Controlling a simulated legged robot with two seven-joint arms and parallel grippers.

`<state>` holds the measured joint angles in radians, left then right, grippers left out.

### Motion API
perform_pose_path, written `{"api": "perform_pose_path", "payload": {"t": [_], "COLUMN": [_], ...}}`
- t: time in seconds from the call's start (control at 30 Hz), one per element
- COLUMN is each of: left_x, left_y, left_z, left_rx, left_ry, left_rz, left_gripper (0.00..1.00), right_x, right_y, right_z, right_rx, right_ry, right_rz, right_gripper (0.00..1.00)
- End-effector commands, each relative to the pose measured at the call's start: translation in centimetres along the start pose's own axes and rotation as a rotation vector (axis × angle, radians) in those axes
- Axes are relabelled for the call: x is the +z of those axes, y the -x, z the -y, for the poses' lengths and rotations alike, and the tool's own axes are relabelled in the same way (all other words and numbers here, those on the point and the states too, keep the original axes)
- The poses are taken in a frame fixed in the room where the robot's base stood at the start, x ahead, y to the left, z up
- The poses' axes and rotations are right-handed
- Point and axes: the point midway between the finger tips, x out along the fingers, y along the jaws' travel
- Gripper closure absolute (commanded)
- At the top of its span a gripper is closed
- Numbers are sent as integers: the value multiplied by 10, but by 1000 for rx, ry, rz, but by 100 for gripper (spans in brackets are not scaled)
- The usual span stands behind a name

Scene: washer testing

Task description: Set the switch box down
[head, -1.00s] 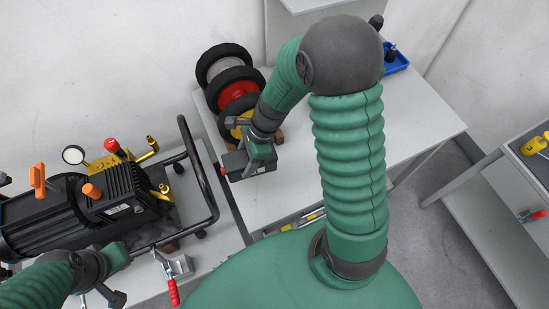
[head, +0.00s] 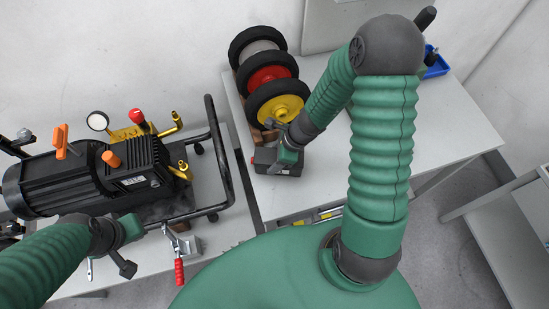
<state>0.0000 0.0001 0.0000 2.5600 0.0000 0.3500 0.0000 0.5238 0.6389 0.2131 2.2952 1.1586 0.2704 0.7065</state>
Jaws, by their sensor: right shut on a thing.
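The switch box (head: 266,160) is a small dark grey box with a red part on its left end. It is at the left front part of the white table (head: 446,138), just in front of the wheels. My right gripper (head: 287,158) is shut on it from above and partly covers it. I cannot tell whether the box touches the tabletop. My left gripper (head: 135,226) is at the lower left, in front of the black pump; its fingers are too unclear to tell open from shut.
Wheels with grey, red and yellow (head: 278,108) hubs stand right behind the box. A black pump (head: 85,180) with a tubular frame is on the left. A red-handled clamp (head: 179,268) lies near my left gripper.

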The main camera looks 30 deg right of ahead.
Motion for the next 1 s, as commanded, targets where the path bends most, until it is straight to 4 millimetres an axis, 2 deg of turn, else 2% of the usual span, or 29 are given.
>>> {"api": "perform_pose_path", "payload": {"t": [0.07,0.1,0.27,0.53,0.67,1.0], "left_x": [1,1,0,0,-1,-8], "left_y": [-4,-4,-2,-2,5,34], "left_z": [0,0,0,0,0,0], "left_rx": [0,0,0,0,0,0], "left_ry": [0,0,0,0,0,0], "left_rz": [0,0,0,0,0,0], "left_gripper": [100,100,100,100,100,100], "right_x": [-1,-2,-1,-1,1,2], "right_y": [-3,-4,-2,-2,10,95], "right_z": [0,0,0,0,1,1], "right_rx": [0,0,0,0,-2,-4], "right_ry": [0,0,0,0,0,1], "right_rz": [0,0,0,0,-1,0], "right_gripper": [100,43,22,22,22,22]}}
